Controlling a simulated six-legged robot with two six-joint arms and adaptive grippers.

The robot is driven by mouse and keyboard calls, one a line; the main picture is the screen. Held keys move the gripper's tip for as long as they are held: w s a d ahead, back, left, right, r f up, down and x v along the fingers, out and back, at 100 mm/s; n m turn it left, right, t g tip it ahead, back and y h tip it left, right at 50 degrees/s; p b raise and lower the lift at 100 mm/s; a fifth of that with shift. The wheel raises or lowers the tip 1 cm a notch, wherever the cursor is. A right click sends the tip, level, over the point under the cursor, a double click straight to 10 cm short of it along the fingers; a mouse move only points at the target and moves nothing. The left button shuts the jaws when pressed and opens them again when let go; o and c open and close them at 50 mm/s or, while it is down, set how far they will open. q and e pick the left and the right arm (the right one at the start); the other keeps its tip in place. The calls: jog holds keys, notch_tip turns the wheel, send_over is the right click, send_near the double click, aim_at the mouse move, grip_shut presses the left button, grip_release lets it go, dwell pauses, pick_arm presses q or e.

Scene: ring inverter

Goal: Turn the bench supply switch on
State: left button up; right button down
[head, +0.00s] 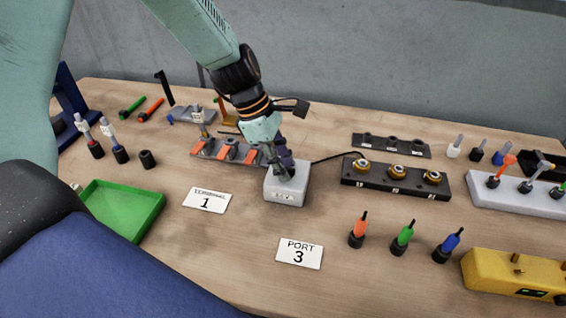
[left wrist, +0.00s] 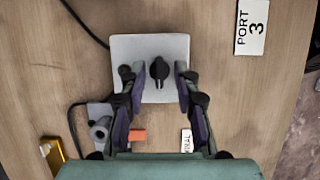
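My left gripper (head: 284,172) points down at the top of the box. In the left wrist view my left gripper (left wrist: 161,85) is open, one finger on each side of the knob with gaps between. In the head view the gripper hides the knob. My right gripper is not in view.
A black cable (head: 333,158) leaves the box toward a dark block with ringed sockets (head: 396,180). A "PORT 3" card (head: 299,253) and a "TERMINAL 1" card (head: 207,202) lie in front. A green tray (head: 150,222) is at left, a yellow box (head: 490,268) at right.

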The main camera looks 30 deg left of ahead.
pick_arm(q)
jog(key=shift+c, duration=0.3)
jog(key=shift+w+d, duration=0.1)
jog(key=shift+d, duration=0.05)
grip_shut()
jog(key=m+g+p, duration=0.1)
jog(key=m+p, duration=0.2)
jog(key=shift+r, duration=0.1)
jog(key=m+g+p, duration=0.1)
jog(key=m, duration=0.1)
jog(key=m+p, duration=0.1)
jog(key=m, duration=0.1)
jog(key=shift+w+g, duration=0.2)
jog(key=shift+g, duration=0.2)
jog(key=m+p, duration=0.1)
jog(key=m, duration=0.1)
jog(key=m+g+y+p, duration=0.1)
jog(key=m, duration=0.2)
jog(key=shift+w+m+g, duration=0.1)
jog(key=shift+m+g, duration=0.2)
jog(key=m+y, duration=0.1)
jog(key=m, duration=0.1)
jog(key=m+g+y+p, duration=0.1)
jog(key=m, duration=0.2)
jog(key=shift+w+d, duration=0.1)
jog(key=shift+d, duration=0.05)
jog(key=shift+m, duration=0.4)
